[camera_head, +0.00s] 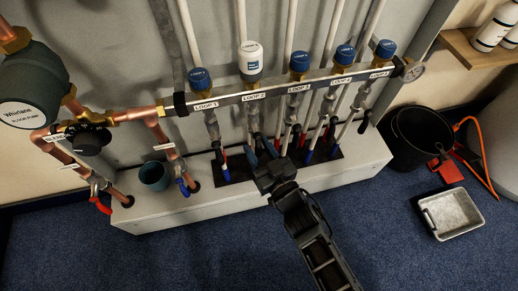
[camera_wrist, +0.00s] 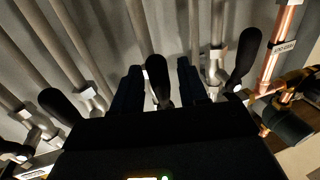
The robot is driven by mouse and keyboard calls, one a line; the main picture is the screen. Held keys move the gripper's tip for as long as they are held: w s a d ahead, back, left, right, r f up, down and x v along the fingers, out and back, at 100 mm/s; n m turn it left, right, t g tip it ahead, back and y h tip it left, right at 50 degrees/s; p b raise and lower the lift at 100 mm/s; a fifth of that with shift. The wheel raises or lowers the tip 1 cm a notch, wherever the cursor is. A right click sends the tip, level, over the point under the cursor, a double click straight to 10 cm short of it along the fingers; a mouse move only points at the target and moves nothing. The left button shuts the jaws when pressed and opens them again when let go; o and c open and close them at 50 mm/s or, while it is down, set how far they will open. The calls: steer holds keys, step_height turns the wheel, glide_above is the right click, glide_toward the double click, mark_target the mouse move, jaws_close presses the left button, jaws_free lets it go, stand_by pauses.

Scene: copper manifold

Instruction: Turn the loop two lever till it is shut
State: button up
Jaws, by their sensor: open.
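The loop two branch carries a LOOP 2 label (camera_head: 254,97) on the manifold bar, below a white cap (camera_head: 250,58). My gripper (camera_head: 262,149) is at the lower end of this branch, over the pale box, and hides most of the lever in the head view. In the wrist view a dark lever (camera_wrist: 158,82), apparently loop two's, stands between my two open fingers. A gap seems to show on both sides, but contact cannot be told. Its exact turn angle is unclear.
Neighbouring dark levers stand close on both sides in the wrist view, one at left (camera_wrist: 60,106) and one at right (camera_wrist: 242,74). Blue caps (camera_head: 299,62) top other loops. A teal cup (camera_head: 155,175) is at left. A black bucket (camera_head: 418,135) and grey tray (camera_head: 451,214) are at right.

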jaws_close()
stand_by(0.4)
